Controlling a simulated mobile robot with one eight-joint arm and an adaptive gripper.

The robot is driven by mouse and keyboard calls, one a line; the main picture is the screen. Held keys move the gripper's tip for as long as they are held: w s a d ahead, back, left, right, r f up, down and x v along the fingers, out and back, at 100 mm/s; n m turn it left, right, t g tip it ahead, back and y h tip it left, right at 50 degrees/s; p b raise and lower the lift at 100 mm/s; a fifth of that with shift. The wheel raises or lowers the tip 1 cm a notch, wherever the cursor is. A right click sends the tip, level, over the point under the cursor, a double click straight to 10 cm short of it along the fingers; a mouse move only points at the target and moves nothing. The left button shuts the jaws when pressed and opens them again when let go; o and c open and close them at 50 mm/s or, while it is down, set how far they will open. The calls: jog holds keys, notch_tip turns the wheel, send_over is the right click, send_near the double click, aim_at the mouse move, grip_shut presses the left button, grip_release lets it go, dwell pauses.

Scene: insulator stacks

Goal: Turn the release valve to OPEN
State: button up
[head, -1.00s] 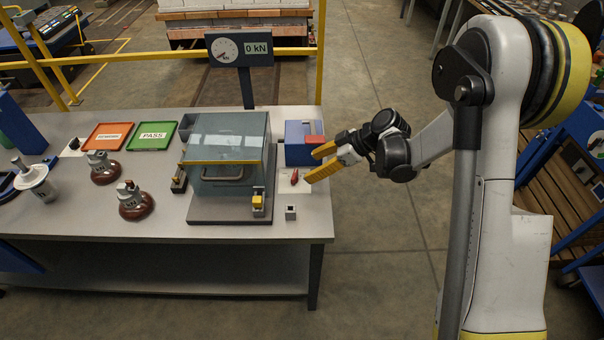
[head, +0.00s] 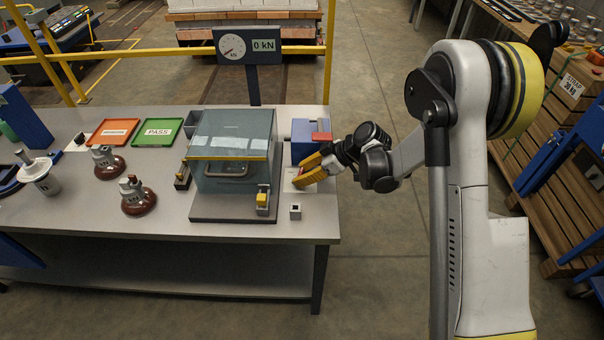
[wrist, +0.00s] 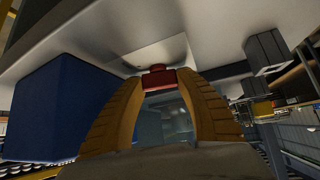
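The release valve has a small red handle (head: 300,171) on a pale plate at the right of the bench, beside the test chamber (head: 230,155). In the wrist view the red handle (wrist: 158,77) sits between my two yellow fingertips, with a tip close against each side. My gripper (head: 304,172) reaches in from the right and appears shut on the handle. The fingers hide most of the valve and its plate in the head view, so its markings cannot be read. The gauge sign (head: 249,46) behind reads 0 kN.
A blue box (head: 304,150) with a red top part stands just behind the valve and shows large at left in the wrist view (wrist: 55,110). A small grey socket block (head: 295,212) stands in front. Orange and green trays (head: 158,132) and brown insulators (head: 138,199) are farther left.

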jog(key=shift+m, duration=0.3)
jog(key=shift+s+a+m+t+h+b, duration=0.15)
jog(key=shift+m+t+h+b, duration=0.15)
jog(key=shift+m+t+b, duration=0.4)
jog(key=shift+m+t+h+b, duration=0.5)
jog(key=shift+m+t+h, duration=0.55)
jog(key=shift+m, duration=0.85)
jog(key=shift+t, duration=0.25)
jog(key=o, duration=1.2)
jog(key=v, duration=1.2)
